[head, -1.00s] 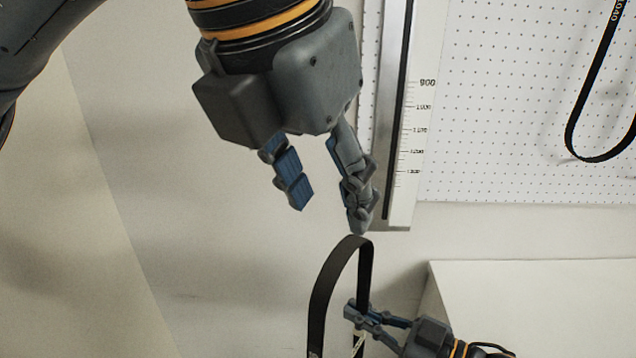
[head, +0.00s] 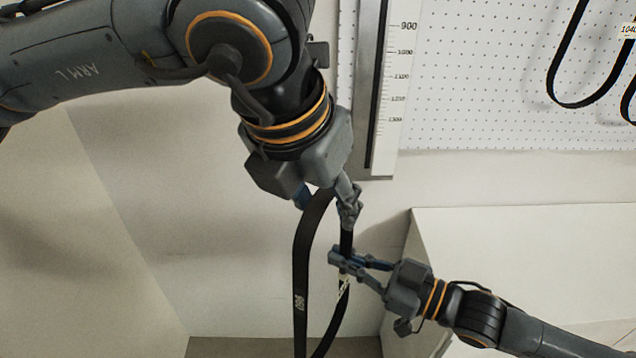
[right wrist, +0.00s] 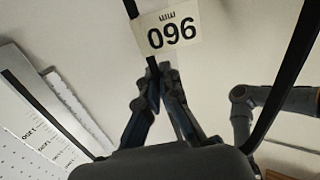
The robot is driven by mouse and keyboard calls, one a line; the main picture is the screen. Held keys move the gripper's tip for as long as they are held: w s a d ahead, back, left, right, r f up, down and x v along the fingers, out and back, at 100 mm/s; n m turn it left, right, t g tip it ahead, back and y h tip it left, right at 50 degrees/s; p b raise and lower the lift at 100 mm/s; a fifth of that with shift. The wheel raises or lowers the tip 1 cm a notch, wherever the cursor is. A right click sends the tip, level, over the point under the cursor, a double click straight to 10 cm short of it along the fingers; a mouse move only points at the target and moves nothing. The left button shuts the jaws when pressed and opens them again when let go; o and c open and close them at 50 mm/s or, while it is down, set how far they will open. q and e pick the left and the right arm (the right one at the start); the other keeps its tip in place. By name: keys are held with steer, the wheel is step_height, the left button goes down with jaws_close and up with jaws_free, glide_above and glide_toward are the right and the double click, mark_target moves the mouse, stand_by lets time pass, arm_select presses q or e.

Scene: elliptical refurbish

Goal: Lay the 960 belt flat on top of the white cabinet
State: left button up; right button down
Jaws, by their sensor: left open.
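The black 960 belt (head: 301,268) hangs as an upright loop, with "960" printed on its left strand. My right gripper (head: 341,258) is shut on the right strand; the right wrist view shows its fingertips (right wrist: 154,85) meeting on the belt, beside a white "960 mm" tag (right wrist: 167,30). My left gripper (head: 327,203) is above it, open, with its fingers either side of the top of the loop. The hand hides that top, so contact is unclear.
A white pegboard (head: 480,100) with other hanging belts (head: 562,60) is on the back wall. A vertical ruler (head: 385,100) hangs at its left edge, close to my left gripper. My right arm reaches over the cabinet's front part.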

arm_select(q)
steer(key=shift+c, duration=0.4)
jaws_close()
arm_select(e)
steer(key=c, duration=1.4)
jaws_free()
steer(key=shift+c, duration=0.2)
